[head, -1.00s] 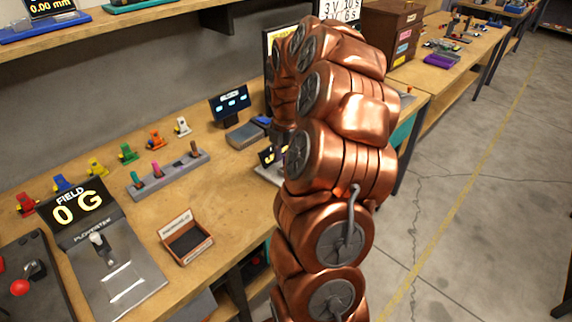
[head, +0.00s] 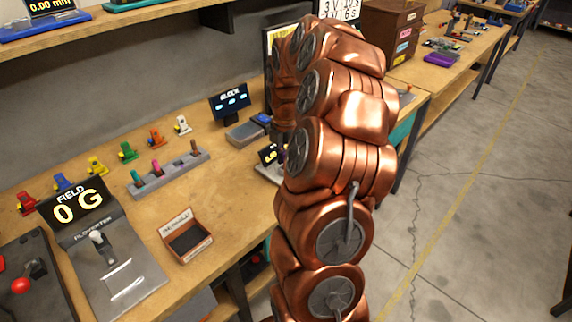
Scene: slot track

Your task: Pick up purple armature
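I cannot make out a clearly purple armature. A grey rack (head: 170,175) on the bench holds small upright coloured pieces. A green piece (head: 136,178) is at its left end, a pink piece (head: 156,168) stands beside it, and a brownish piece (head: 194,148) is near the right end. A small open tray (head: 187,240) with a dark inside and a label on its back edge sits in front of the rack. My copper-coloured arm fills the middle of the head view and hides my gripper, so its fingers and anything in them do not show.
Several small coloured car-like figures line the bench's back, including a green one (head: 128,151). A FIELD display (head: 77,207) and a grey plate with a lever (head: 122,272) are at left. A small display (head: 231,103) stands behind. My arm covers the bench's right part.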

